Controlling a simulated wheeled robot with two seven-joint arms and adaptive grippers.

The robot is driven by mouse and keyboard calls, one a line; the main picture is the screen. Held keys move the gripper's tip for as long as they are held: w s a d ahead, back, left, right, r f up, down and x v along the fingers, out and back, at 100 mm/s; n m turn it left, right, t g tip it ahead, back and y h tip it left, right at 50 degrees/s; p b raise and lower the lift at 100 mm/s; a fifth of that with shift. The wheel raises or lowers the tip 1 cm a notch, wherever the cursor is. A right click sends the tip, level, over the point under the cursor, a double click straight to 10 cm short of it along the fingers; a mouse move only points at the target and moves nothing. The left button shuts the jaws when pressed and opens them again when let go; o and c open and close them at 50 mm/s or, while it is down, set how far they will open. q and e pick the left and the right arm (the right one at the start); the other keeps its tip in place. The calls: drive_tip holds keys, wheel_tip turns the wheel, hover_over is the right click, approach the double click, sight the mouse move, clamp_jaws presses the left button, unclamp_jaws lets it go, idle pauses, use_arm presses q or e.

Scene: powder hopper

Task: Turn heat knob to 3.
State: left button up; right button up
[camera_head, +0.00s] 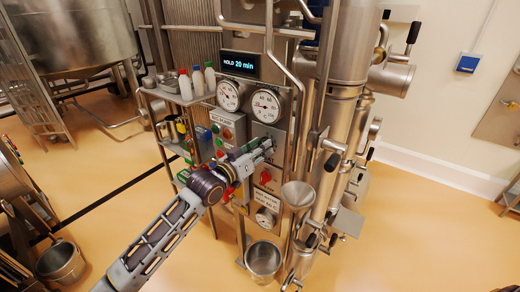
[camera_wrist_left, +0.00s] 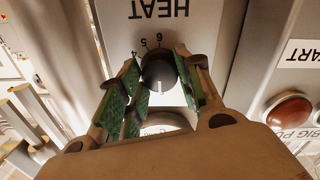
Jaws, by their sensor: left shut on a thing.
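The heat knob (camera_wrist_left: 159,73) is a dark round knob on a pale panel. The word HEAT (camera_wrist_left: 158,9) appears upside down above it in the left wrist view. The numbers 5 and 6 show beside the knob's upper edge, with another partly hidden at left. The number 3 and the exact pointer setting cannot be made out. My left gripper (camera_wrist_left: 157,82) has its green-padded fingers around the knob and is shut on it. In the head view my left gripper (camera_head: 265,150) is at the panel and hides the knob. My right gripper is not in view.
A red switch (camera_head: 265,177) sits just below my gripper. A red button (camera_wrist_left: 288,108) is on a nearby box marked START. Gauges (camera_head: 266,106) and a HOLD 20 min display (camera_head: 238,65) are above. A funnel (camera_head: 298,194) and steel pipes stand close at right.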

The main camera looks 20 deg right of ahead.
use_arm(q)
drive_tip(key=m+y+p, duration=0.1)
drive_tip(key=m+p, duration=0.5)
drive_tip(key=m, duration=1.1)
drive_tip(key=shift+r, duration=0.1)
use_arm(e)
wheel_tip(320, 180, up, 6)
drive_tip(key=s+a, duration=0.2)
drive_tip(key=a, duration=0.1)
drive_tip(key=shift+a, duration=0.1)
